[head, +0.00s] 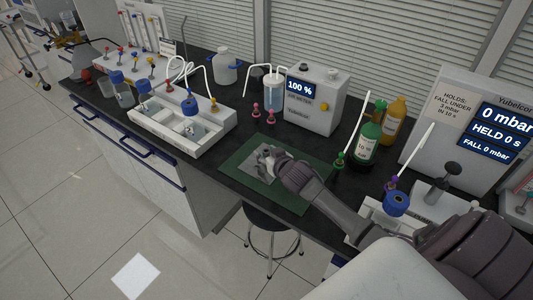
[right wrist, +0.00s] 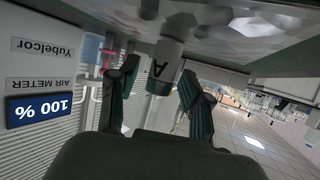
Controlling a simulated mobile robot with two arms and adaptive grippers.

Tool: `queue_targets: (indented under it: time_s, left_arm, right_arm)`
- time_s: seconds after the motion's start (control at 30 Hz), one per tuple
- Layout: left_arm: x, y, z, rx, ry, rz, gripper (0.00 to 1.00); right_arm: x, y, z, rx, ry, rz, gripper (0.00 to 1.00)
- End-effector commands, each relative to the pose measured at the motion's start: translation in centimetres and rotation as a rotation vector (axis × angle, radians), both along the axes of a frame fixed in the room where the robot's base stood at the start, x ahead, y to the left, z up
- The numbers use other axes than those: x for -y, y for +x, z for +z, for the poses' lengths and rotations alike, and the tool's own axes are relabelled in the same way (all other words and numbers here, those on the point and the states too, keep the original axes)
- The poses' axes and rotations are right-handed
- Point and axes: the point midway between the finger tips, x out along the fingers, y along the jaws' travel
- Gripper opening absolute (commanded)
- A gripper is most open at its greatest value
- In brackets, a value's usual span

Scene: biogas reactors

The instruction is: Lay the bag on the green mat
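The green mat (head: 232,167) lies on the black bench top. The silver-grey bag (head: 250,162) lies flat on it, partly hidden by my right gripper (head: 266,157). In the right wrist view, which is upside down, the bag's shiny face (right wrist: 240,22) fills the top. A pale cylindrical neck marked "A" (right wrist: 164,68) stands up from it between my two fingers (right wrist: 160,85). A gap shows between the left-hand finger and the neck, so the gripper looks open around it. My left gripper is not in view.
The air meter (head: 317,100) reading 100 % stands behind the mat. A white tray unit (head: 180,125) is to its left. Green (head: 368,135) and amber (head: 394,118) bottles stand to its right. A stool (head: 270,222) is below the bench's front edge.

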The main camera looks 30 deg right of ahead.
Motion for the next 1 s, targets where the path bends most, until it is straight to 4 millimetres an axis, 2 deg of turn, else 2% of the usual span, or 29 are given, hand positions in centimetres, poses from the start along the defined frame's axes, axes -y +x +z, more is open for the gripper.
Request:
queue_targets:
  time_s: [0.17,0.27,0.7,0.83,1.0]
  left_arm:
    - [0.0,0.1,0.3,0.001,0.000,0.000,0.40]
    - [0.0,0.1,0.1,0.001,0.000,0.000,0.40]
    - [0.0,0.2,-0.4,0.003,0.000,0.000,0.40]
    - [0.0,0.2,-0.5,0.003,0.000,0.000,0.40]
    - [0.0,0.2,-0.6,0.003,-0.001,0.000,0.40]
  right_arm:
    - [0.0,0.0,0.4,0.001,-0.001,0.000,0.49]
    - [-0.1,-0.8,0.5,0.000,0.000,0.001,0.49]
    - [-1.2,-8.7,3.8,0.000,-0.001,0.001,0.49]
    - [-1.3,-10.2,4.5,0.000,0.000,0.000,0.49]
    - [-1.4,-11.0,4.9,0.000,0.000,-0.001,0.49]
